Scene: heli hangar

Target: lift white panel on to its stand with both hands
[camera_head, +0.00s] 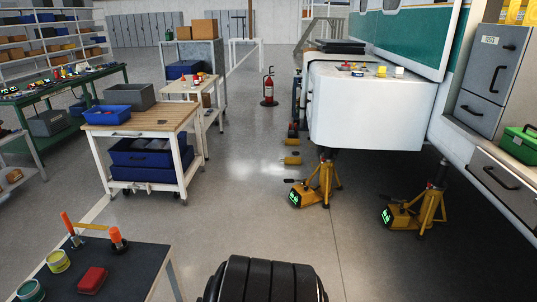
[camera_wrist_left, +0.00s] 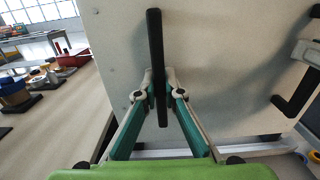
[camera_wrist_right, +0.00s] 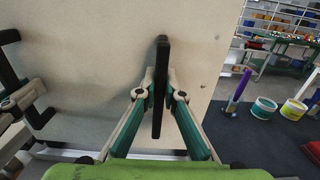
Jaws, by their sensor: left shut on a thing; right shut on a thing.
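The white panel (camera_wrist_left: 225,40) fills much of the left wrist view and also shows in the right wrist view (camera_wrist_right: 80,50). It has a black bar handle near each side. My left gripper (camera_wrist_left: 159,88) is shut on one upright black handle (camera_wrist_left: 154,35). My right gripper (camera_wrist_right: 160,88) is shut on the other black handle (camera_wrist_right: 162,50). A pale metal ledge (camera_wrist_left: 200,151) runs below the panel; I cannot tell whether the panel touches it or whether it belongs to the stand. The head view shows neither the panel nor my grippers.
A dark-topped table (camera_head: 115,270) with cans and a red object stands at lower left in the head view. Grey floor between is open.

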